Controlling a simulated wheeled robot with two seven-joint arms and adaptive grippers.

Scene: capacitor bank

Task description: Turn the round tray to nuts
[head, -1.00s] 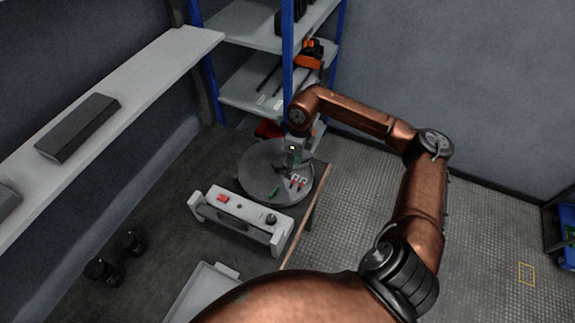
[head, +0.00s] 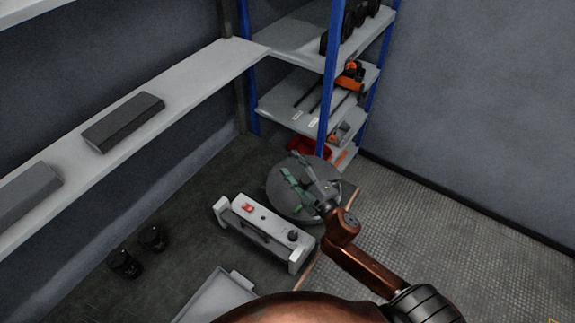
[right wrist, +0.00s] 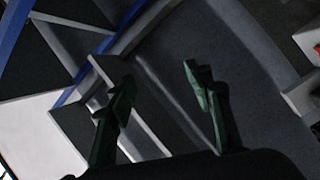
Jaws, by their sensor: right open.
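The round grey tray (head: 276,192) lies on the dark bench top near its right edge, below the shelving. My right gripper (head: 295,184) is over the tray with its green fingers spread apart and nothing visible between them. The gripper and wrist cover the tray's middle and right part, so any marks or nuts there are hidden. I cannot tell whether the fingers touch the tray. The right wrist view shows both fingers (right wrist: 160,85) apart, with no clear view of the tray. My left gripper is not in view.
A white instrument box (head: 262,228) with a red switch and a black knob stands close in front of the tray. A blue-posted shelf unit (head: 331,75) rises behind it. Two black cylinders (head: 138,252) stand to the left. A pale tray (head: 215,300) is nearer.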

